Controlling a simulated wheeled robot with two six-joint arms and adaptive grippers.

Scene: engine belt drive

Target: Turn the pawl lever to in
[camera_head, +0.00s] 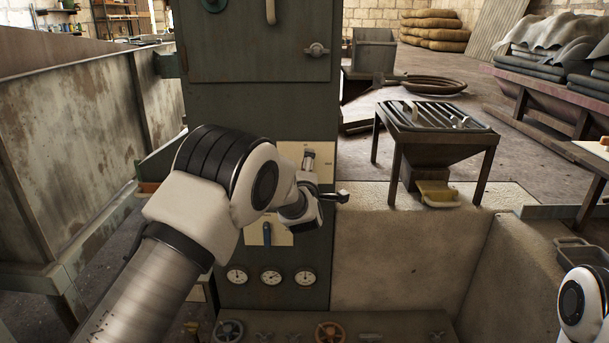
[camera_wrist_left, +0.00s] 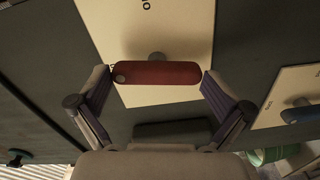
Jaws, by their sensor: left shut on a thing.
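A red lever (camera_wrist_left: 160,73), which I take to be the pawl lever, sits on a short post in front of a pale label plate (camera_wrist_left: 150,25) in the left wrist view. My left gripper (camera_wrist_left: 158,74) is shut on the lever, with one finger at each end of it. Only part of the plate's lettering shows, and I cannot read the setting. In the head view my left gripper (camera_head: 323,180) is at the upper pale plate (camera_head: 290,152) on the dark green cabinet; the red lever is hidden there. My right gripper is out of view.
A blue lever (camera_head: 267,232) is on a lower plate, close to my left wrist; it also shows in the left wrist view (camera_wrist_left: 302,114). Several gauges (camera_head: 271,277) and handwheels (camera_head: 330,331) lie below. A slatted hopper stand (camera_head: 435,125) is at the right.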

